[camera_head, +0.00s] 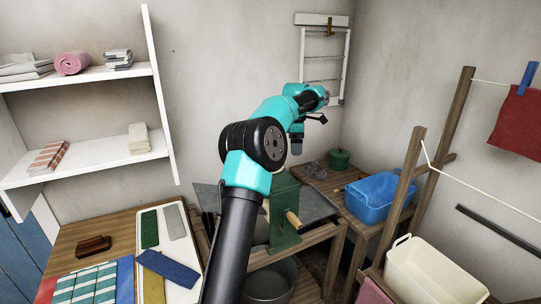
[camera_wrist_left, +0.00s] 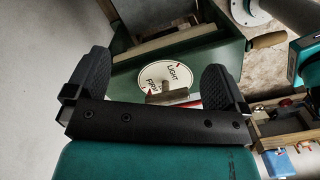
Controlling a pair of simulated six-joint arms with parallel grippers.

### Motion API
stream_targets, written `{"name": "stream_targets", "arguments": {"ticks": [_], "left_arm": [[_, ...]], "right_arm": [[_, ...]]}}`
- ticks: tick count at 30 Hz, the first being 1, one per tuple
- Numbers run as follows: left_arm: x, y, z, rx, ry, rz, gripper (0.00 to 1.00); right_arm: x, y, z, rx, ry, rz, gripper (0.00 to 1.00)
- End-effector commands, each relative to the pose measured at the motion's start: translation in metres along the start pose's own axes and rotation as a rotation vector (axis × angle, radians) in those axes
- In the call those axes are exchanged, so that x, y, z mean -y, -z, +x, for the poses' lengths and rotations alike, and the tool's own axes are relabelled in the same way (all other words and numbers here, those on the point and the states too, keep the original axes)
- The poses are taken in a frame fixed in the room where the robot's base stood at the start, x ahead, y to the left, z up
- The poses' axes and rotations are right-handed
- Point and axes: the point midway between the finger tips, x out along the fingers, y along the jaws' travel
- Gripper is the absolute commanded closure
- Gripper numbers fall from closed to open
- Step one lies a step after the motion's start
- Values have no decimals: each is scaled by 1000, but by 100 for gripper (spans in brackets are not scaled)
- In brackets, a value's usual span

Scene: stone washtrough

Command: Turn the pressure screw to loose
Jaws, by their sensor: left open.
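The green wringer (camera_head: 284,205) stands on the bench at centre, with a wooden handle (camera_head: 292,220) at its side. In the left wrist view its top carries a round white dial (camera_wrist_left: 158,70), lettered LIGHT and apparently FIRM, with red marks. The pressure screw (camera_wrist_left: 170,96), a grey bar with some red beside it, lies over the dial's near edge; its lower part is hidden by my gripper body. My left gripper (camera_wrist_left: 153,78) is open, one black finger on each side of the dial and screw. No contact shows. In the head view this gripper (camera_head: 318,118) appears above the wringer. My right gripper is not visible.
A blue tub (camera_head: 376,196) and a green pot (camera_head: 340,159) stand to the right of the wringer. Wooden drying posts (camera_head: 405,200) rise further right, and a metal bucket (camera_head: 270,281) sits below. Folded cloths (camera_head: 97,284) and a brush (camera_head: 94,245) lie on the left table.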

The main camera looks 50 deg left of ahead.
Motion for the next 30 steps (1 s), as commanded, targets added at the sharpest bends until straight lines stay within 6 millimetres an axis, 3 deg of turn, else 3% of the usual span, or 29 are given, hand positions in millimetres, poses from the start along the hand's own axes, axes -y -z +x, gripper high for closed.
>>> {"name": "stream_targets", "arguments": {"ticks": [1, 3, 6, 9, 14, 30], "left_arm": [[0, 18, -33, -7, -13, -102, 0], [5, 40, -71, -22, -15, -240, 0], [16, 65, -112, -36, -16, -399, 0], [24, 80, -135, -45, -15, -498, 0], [29, 86, -145, -50, -12, -545, 0], [28, 87, -136, -50, -13, -540, 0]], "right_arm": [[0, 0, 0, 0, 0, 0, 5], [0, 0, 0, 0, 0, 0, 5], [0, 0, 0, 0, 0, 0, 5], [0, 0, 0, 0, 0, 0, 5], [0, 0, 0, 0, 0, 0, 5], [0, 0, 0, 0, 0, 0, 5]]}}
